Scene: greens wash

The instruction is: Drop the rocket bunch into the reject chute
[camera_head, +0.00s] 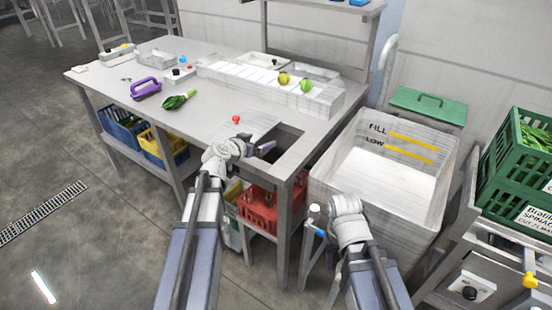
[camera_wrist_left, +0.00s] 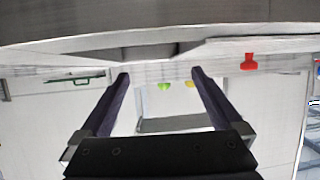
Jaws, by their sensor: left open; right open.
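A dark green leafy bunch (camera_head: 178,100) lies on the table left of its middle; I cannot tell for sure that it is the rocket. A square opening (camera_head: 288,140) in the table's front right corner looks like the reject chute; its inside is mostly hidden. My left gripper (camera_head: 262,149) is at this opening's left edge. It is open and nothing shows between its fingers in the left wrist view (camera_wrist_left: 160,90). My right gripper (camera_head: 318,222) is beside the white bin, low in front of the table's right end, away from the bunch.
A long white trough (camera_head: 225,72) holds a yellow and a green round item. A red knob (camera_head: 236,120) sits near the left gripper. A purple-handled tool (camera_head: 145,88) lies at the left. A white bin (camera_head: 385,200) and green crate (camera_head: 515,155) stand right.

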